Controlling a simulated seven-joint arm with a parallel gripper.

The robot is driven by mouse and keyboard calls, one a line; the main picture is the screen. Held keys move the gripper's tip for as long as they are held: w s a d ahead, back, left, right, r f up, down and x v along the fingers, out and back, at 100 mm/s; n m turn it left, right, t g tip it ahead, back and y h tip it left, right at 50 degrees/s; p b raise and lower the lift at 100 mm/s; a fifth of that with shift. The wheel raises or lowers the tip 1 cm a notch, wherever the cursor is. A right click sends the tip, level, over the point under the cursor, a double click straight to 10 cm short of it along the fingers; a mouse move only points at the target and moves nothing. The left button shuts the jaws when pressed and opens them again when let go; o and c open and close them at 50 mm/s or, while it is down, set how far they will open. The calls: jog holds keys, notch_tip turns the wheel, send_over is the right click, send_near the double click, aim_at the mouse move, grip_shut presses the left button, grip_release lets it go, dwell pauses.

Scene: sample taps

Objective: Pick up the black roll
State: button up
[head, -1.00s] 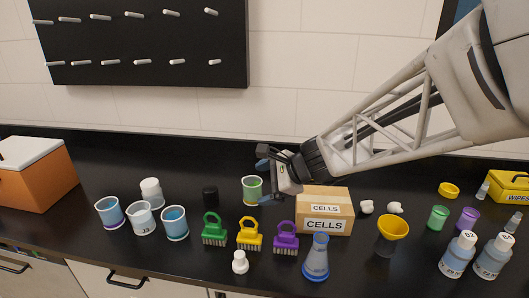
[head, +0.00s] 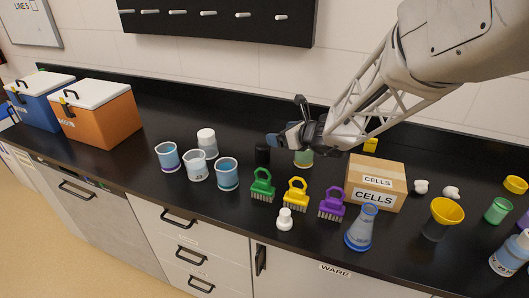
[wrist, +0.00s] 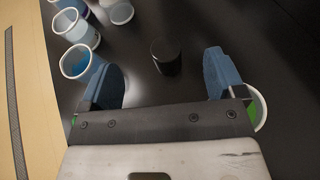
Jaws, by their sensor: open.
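The black roll (head: 262,154) stands upright on the black counter, between the blue-filled beakers and a green cup. In the wrist view the roll (wrist: 166,58) shows ahead of my gripper, roughly between the two blue fingers but beyond their tips. My gripper (head: 276,139) is open and empty, above the counter just up and right of the roll in the head view. In the wrist view its fingers (wrist: 166,68) are spread wide.
Beakers (head: 227,174) stand left of the roll. A green brush (head: 262,185), a yellow brush (head: 297,193) and a purple brush (head: 332,203) stand in front. A CELLS box (head: 376,182) is to the right.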

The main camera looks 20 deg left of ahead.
jog(key=shift+f, duration=0.1)
send_near(268, 152)
jog(key=x, duration=0.4)
jog(key=shift+w+a+f, duration=0.15)
jog(key=shift+f, duration=0.1)
jog(key=shift+w+a+f, duration=0.1)
jog(key=shift+w+a, duration=0.05)
jog(key=shift+a, duration=0.15)
jog(key=shift+x, duration=2.95)
jog(key=c, duration=1.1)
